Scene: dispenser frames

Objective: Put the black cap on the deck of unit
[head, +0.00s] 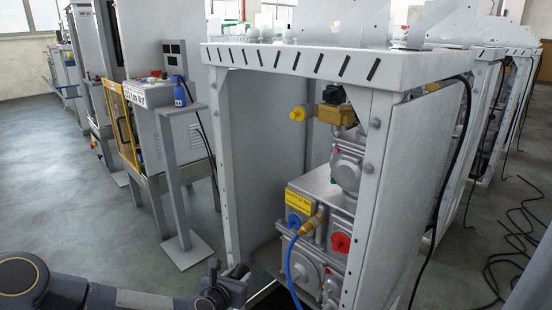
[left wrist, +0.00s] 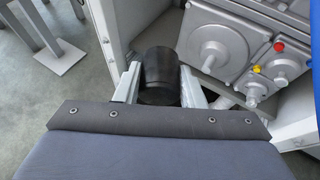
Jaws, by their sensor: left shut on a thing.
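The black cap (left wrist: 160,75) is a dark cylinder in the left wrist view. My left gripper (left wrist: 160,92) is shut on it, with one pale finger on each side. In the head view my left gripper (head: 238,276) is low, at the front left foot of the white unit frame (head: 228,160); the cap is hard to tell from the dark gripper there. The unit has a white slotted top deck (head: 290,60) and grey pump machinery (head: 318,190) inside. Its floor is partly hidden by my arm. My right gripper is not in view.
Inside the unit are a yellow label (head: 299,201), a red cap (head: 340,242), a yellow fitting (head: 298,114) and a blue hose (head: 290,270). A grey stand with a blue bottle (head: 180,92) is to the left. Black cables (head: 515,240) lie on the floor at right.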

